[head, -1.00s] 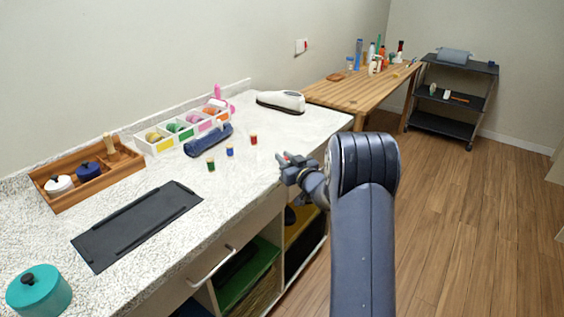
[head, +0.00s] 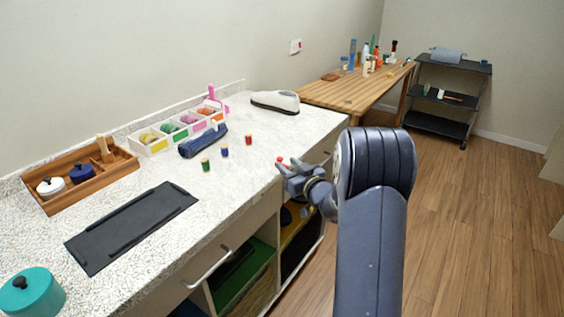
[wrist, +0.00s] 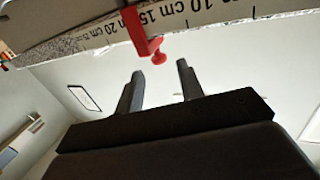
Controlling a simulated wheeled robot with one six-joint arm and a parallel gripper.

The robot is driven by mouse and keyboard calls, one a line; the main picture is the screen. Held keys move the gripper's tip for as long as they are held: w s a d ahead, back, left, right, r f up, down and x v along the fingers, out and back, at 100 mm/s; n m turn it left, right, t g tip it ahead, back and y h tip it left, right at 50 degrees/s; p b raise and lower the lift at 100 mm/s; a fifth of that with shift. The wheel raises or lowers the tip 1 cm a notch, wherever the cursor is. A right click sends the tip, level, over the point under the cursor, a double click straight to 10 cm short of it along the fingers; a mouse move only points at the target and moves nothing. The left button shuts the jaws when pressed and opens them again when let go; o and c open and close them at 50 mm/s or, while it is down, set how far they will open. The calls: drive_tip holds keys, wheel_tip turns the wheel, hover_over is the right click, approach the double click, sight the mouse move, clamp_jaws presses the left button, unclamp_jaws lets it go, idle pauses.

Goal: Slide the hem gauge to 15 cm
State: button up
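The hem gauge (wrist: 90,35) is a pale ruler strip with black printed marks, crossing the top of the wrist view. Labels reading 10 cm, 15 cm and 20 cm show. Its red slider (wrist: 134,27) sits beside the 15 cm print, on the side toward 20 cm; I cannot tell exactly which tick it meets. A red knob (wrist: 158,58) sticks out from the slider. My gripper (wrist: 160,69) is open, its fingertips on either side of the knob with gaps showing. In the head view my gripper (head: 283,166) is at the counter's front edge, beside a small red spot.
The speckled counter (head: 205,225) holds a dark board (head: 130,228), a wooden tray (head: 115,178), three small spools, a blue roll (head: 203,141) and an iron (head: 275,101). A drawer handle (head: 208,268) juts from the front. The wooden floor (head: 480,230) to the right is clear.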

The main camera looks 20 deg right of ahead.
sight(278, 159)
drive_tip(key=v, duration=0.5)
drive_tip(key=shift+s+d, duration=0.1)
drive_tip(key=shift+s, duration=0.1)
drive_tip(key=x, duration=1.1)
drive_tip(key=shift+s+p, duration=0.1)
drive_tip(key=shift+p, duration=0.3)
drive_tip(key=shift+s+a, duration=0.25)
drive_tip(key=shift+a, duration=0.1)
drive_tip(key=shift+r, duration=0.1)
